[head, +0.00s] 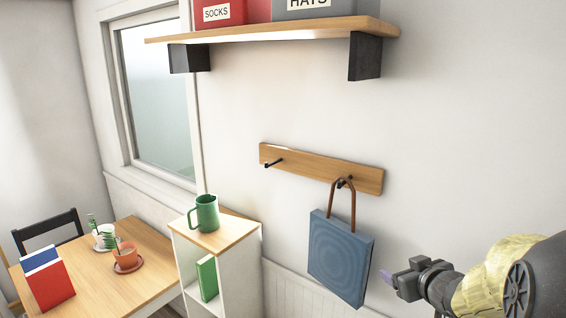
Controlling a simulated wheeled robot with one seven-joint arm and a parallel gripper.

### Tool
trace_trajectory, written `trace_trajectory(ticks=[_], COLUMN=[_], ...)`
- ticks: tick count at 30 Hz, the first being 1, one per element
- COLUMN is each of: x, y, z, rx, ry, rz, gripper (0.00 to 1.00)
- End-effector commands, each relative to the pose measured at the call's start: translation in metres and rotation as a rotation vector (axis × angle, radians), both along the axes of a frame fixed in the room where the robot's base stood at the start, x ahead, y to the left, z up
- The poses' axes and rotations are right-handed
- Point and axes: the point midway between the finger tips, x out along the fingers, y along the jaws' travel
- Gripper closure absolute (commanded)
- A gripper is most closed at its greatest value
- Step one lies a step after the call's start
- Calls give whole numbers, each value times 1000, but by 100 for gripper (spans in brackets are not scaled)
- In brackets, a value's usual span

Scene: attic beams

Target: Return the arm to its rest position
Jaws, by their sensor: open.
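My gripper (402,284) is at the lower right of the head view, at the end of my arm. It is open and I see nothing between its fingers. It appears just right of a blue bag (341,258), apart from it in the picture. The bag hangs by its brown handle from the right hook of a wooden hook board (310,166) on the wall. The left hook (273,162) is bare.
A wall shelf (270,30) holds red and grey boxes above. A table (150,247) at left bears potted plants and a red-and-blue item (49,279). A dark chair (47,230) stands behind.

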Motion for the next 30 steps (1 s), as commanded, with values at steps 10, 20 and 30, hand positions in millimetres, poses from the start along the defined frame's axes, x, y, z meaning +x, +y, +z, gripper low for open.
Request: trace_trajectory(ticks=[10, 20, 30], x=[-60, -155, -163], y=[48, 117, 122], z=[-87, -143, -145], rx=[4, 81, 91], ry=[397, 825, 858], rz=[-227, -238, -237], gripper=[29, 29, 29])
